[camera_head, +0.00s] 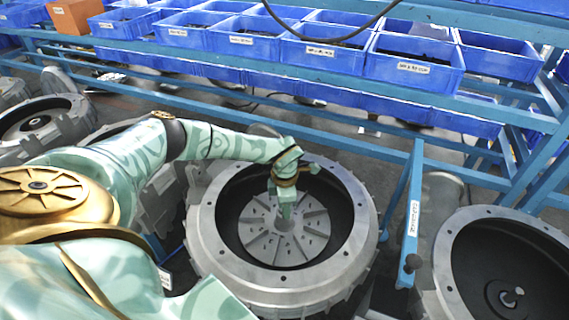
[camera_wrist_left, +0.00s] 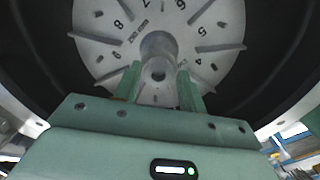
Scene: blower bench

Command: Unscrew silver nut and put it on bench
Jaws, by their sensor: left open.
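A grey round blower housing (camera_head: 213,236) stands in the middle of the head view, its dark bowl open upward. Inside is a grey bladed impeller wheel (camera_head: 255,243), marked with numbers in the left wrist view (camera_wrist_left: 100,22). My left gripper (camera_head: 285,222) reaches down into the bowl over the wheel's hub. In the left wrist view its two fingers stand apart on either side of a small round silver piece with a dark centre (camera_wrist_left: 158,75), which looks like the nut on the hub. I cannot tell whether the fingers touch it. My right gripper is not in view.
Blue bins (camera_head: 415,62) with small parts line the blue rack behind. Another open housing (camera_head: 458,262) stands at the right, with a small silver piece at its centre. More housings stand at the left (camera_head: 38,120). A blue frame post (camera_head: 411,210) rises between the middle and right housings.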

